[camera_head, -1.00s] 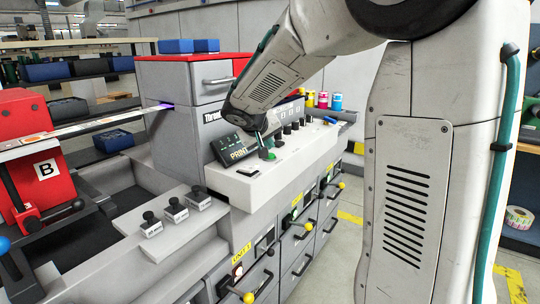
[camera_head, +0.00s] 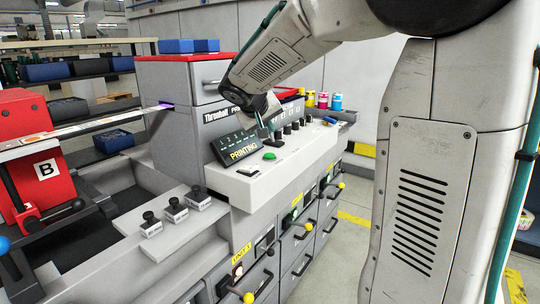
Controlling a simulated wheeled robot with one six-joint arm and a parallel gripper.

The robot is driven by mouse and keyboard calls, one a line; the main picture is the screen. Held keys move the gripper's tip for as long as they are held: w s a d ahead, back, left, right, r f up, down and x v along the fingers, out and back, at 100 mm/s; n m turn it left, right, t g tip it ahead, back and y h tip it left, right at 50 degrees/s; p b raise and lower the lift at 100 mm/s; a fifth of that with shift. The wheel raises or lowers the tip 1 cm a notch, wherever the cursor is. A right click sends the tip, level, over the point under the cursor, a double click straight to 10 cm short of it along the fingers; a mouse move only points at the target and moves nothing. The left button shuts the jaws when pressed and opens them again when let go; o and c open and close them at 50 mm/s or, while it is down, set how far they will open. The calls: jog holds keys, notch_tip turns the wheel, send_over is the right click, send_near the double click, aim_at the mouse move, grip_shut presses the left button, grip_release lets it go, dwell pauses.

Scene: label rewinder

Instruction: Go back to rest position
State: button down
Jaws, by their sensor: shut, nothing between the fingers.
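My arm reaches from the upper right of the head view, over the label machine's white control panel (camera_head: 290,155). My gripper (camera_head: 262,123) is small and partly hidden at the arm's end. It is shut and empty, in front of the panel's back face. A green button (camera_head: 269,156) on the panel's top shows uncovered, below and apart from my gripper.
A row of black knobs (camera_head: 295,125) stands along the back of the panel. Drawers with yellow-tipped levers (camera_head: 249,297) line the front below. A red unit marked B (camera_head: 35,155) stands at left. Ink cans (camera_head: 322,100) stand behind. Free floor (camera_head: 335,250) lies right of the drawers.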

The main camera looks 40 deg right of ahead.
dwell(0.3)
jog(key=shift+s+f, duration=0.2)
jog(key=shift+s, duration=0.05)
jog(key=shift+s+a+f+n+g, duration=0.15)
jog(key=shift+s+f+g, duration=0.2)
jog(key=shift+s+f, duration=0.2)
jog(key=shift+s+a+f+n+g, duration=0.15)
jog(key=shift+s+f+g, duration=0.2)
jog(key=shift+s+f, duration=0.2)
jog(key=s+a+f+y, duration=0.1)
jog(key=s+a, duration=0.4)
jog(key=s, duration=0.5)
jog(key=s+a+f+n+g+y, duration=0.1)
jog(key=s+a+y, duration=0.3)
jog(key=s, duration=0.7)
jog(key=s+a+f+n+g+y, duration=0.1)
jog(key=s+a+f+y, duration=0.1)
jog(key=s+a, duration=0.6)
jog(key=s, duration=0.2)
jog(key=shift+s+a+f+y, duration=0.15)
jog(key=shift+s+y, duration=0.15)
jog(key=shift+y, duration=0.1)
